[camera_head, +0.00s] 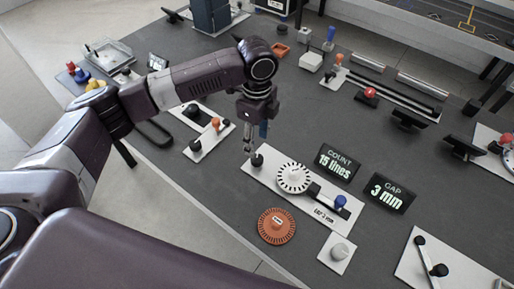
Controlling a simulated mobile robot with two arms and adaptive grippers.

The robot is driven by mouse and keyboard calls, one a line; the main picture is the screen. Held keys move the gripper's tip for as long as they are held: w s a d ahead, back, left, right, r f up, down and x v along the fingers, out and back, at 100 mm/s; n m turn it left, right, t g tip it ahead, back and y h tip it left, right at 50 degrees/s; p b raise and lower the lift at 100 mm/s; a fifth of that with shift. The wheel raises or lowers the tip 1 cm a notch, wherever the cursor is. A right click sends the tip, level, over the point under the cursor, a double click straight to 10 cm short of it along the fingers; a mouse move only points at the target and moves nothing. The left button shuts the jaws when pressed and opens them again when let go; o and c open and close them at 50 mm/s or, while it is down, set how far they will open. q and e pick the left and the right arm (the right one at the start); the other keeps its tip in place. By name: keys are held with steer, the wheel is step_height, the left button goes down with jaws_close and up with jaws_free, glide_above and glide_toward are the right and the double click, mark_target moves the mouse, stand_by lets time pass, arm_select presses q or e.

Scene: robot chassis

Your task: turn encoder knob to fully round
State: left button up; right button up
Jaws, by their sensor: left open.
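The encoder board is a light plate (262,176) on the dark table. At its left end is a small black knob (257,160). Beside it is a white slotted disc (294,178), then a dark slider with a blue knob (340,201). A display reads "COUNT 15 lines" (338,162); another reads "GAP 3 mm" (389,191). My left gripper (248,151) is open and points down, just above and slightly left of the black knob in the picture. I cannot tell whether it touches the knob. My right gripper is not in view.
An orange toothed disc (277,227) lies in front of the board, near the table edge. A small plate with a grey knob (339,250) is right of it. A plate with an orange-topped lever (209,139) stands left of the gripper. Bare table lies between these.

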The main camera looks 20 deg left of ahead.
mark_target(257, 158)
arm_select(q)
steer(key=shift+s+f+n, duration=0.15)
steer(key=shift+n, duration=0.55)
steer(key=shift+f, duration=0.2)
step_height(257, 158, down, 7)
steer(key=shift+f+p, duration=0.2)
steer(key=shift+p, duration=0.35)
steer(key=c, duration=1.1)
steer(key=shift+r+m+p, duration=0.2)
steer(key=shift+m+p, duration=1)
steer(key=shift+p, duration=0.1)
steer(key=shift+c, duration=0.3)
steer(key=shift+d+f+m+p, duration=0.1)
steer(key=shift+m+p, duration=0.75)
steer(key=shift+m, duration=0.85)
steer(key=shift+o, duration=0.2)
